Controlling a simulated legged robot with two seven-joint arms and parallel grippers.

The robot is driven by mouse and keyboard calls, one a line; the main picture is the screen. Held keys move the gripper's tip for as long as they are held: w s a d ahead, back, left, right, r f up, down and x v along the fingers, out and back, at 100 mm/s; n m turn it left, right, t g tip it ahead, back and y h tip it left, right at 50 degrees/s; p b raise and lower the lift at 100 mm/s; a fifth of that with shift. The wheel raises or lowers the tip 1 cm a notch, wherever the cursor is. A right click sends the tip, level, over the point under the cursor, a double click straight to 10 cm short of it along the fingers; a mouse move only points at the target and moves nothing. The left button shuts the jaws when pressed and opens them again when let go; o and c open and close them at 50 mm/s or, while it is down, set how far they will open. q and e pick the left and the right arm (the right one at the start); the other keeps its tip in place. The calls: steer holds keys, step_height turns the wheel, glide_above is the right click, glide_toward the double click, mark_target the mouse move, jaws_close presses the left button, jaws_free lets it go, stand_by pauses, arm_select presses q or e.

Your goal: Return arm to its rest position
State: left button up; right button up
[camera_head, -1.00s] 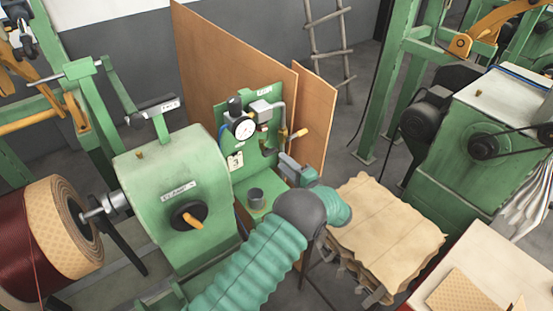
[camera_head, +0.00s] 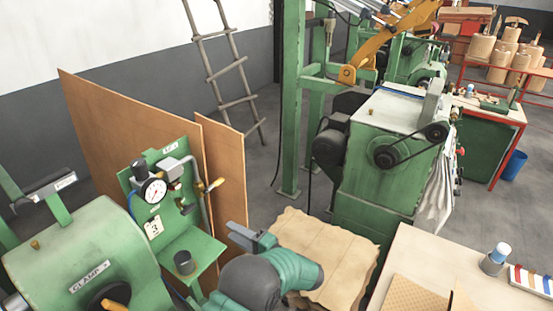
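My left arm, in a teal sleeve with a dark grey joint, comes in at the bottom centre. Its grey gripper (camera_head: 246,238) is beside the stack of tan sheets (camera_head: 320,250) and to the right of the small green shelf on the gauge panel (camera_head: 150,205). The gripper is small and seen edge-on, so I cannot tell whether its fingers are apart. Nothing is visibly held in it. My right gripper is not in view.
The green clamp machine (camera_head: 85,250) stands at lower left. Brown boards (camera_head: 115,130) rise behind the panel. A green belt-driven machine (camera_head: 385,150) stands right of the sheets. A pale table (camera_head: 440,265) is at lower right. Grey floor (camera_head: 240,165) is open near the ladder (camera_head: 228,75).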

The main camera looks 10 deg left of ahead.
arm_select(q)
steer(key=w+d+r+t+h, duration=0.3)
steer(key=w+r+t+h, duration=0.1)
steer(key=w+t+h, duration=0.3)
steer(key=s+f+n+g+h, duration=0.1)
steer(key=s+f+g+h, duration=0.2)
steer(key=s, duration=0.8)
steer(key=s+f+n+g+h, duration=0.2)
steer(key=s+g, duration=0.3)
steer(key=s, duration=0.6)
steer(key=s+f+n+g+h, duration=0.1)
steer(key=s+f+g+h, duration=0.2)
steer(key=s, duration=0.8)
steer(key=shift+d+f+n+g+h, duration=0.4)
steer(key=shift+f+h, duration=0.15)
steer(key=shift+h, duration=0.15)
steer(key=shift+s+a, duration=0.1)
